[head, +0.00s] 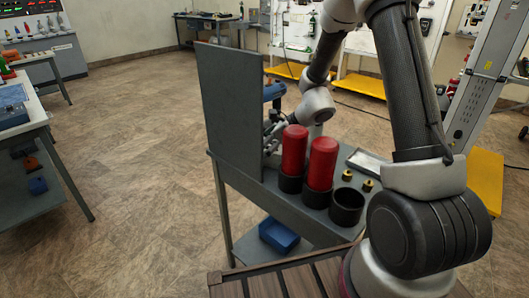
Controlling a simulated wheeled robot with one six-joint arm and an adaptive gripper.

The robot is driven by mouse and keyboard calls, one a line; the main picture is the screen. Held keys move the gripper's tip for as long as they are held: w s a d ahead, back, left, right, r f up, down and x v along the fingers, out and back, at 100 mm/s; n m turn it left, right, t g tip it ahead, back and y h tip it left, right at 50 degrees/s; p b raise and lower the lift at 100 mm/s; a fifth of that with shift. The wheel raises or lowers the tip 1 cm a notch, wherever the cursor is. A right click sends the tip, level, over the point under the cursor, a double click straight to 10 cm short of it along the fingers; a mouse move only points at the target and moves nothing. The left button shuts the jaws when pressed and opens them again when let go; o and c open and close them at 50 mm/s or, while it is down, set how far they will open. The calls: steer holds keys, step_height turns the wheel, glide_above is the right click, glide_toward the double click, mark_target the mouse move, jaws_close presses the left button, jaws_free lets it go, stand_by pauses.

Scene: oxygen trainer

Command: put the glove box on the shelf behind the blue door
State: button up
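My gripper (271,140) is low over the grey workbench, behind the red cylinders and beside a tall upright grey panel (232,105). It is small and partly hidden, so I cannot tell whether it is open or holds anything. A blue object (274,91) shows just beyond my wrist, partly covered by it; I cannot tell what it is. I cannot make out a glove box. No blue door or shelf behind one can be made out in this view.
Two red cylinders (294,150) stand in black cups, with an empty black cup (346,206) beside them. A blue bin (279,235) sits on the bench's lower shelf. Another bench (45,118) stands at left. The tiled floor (135,140) between is clear.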

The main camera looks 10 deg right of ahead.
steer(key=c, duration=1.5)
steer(key=shift+o, duration=0.2)
steer(key=shift+r, duration=0.55)
steer(key=r, duration=0.6)
steer(key=shift+s+d, duration=0.2)
steer(key=shift+d, duration=0.2)
steer(key=s+d, duration=0.8)
steer(key=d, duration=0.5)
steer(key=s+d, duration=0.9)
steer(key=d, duration=0.4)
steer(key=shift+s, duration=0.15)
